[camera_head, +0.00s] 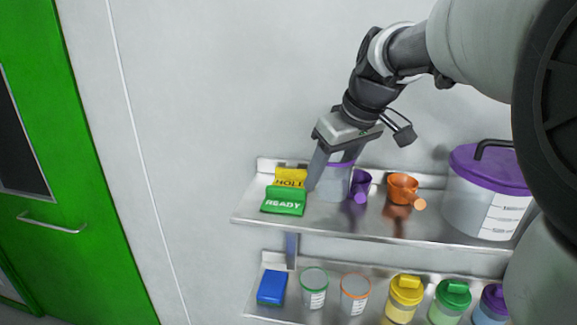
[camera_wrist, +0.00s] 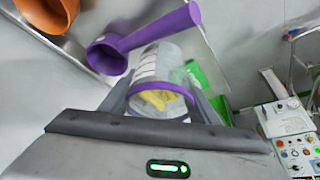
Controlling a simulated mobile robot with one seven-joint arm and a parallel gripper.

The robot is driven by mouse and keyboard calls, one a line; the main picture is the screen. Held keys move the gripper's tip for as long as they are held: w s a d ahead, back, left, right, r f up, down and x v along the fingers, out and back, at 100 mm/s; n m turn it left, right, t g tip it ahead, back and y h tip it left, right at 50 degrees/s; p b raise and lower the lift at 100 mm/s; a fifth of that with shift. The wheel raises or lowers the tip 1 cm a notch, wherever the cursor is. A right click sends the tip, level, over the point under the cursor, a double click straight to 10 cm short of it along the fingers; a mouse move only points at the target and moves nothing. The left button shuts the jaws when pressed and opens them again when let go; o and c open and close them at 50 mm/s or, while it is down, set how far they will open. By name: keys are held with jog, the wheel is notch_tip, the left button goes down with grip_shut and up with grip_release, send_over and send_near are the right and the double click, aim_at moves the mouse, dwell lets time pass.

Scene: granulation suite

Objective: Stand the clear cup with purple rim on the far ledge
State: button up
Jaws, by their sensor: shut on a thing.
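The clear cup with purple rim (camera_head: 337,182) is between the fingers of my gripper (camera_head: 328,176), which is shut on it. In the head view it is upright over the upper metal ledge (camera_head: 345,224), between the signs and the purple scoop; I cannot tell whether its base touches the ledge. In the wrist view the cup (camera_wrist: 160,72) lies between both fingers of my gripper (camera_wrist: 163,88), its purple rim nearest the camera. Yellow shows through its clear wall.
A yellow sign (camera_head: 291,178) and green READY sign (camera_head: 284,201) stand left of the cup. A purple scoop (camera_head: 361,187) is close on its right, then an orange scoop (camera_head: 403,188) and a large purple-lidded tub (camera_head: 487,195). A lower shelf holds several containers.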

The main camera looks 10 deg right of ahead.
aim_at(327, 189)
jog(key=shift+f, duration=1.9)
jog(key=shift+f, duration=0.2)
jog(key=o, duration=0.8)
jog(key=shift+c, duration=0.2)
jog(key=shift+r, duration=0.1)
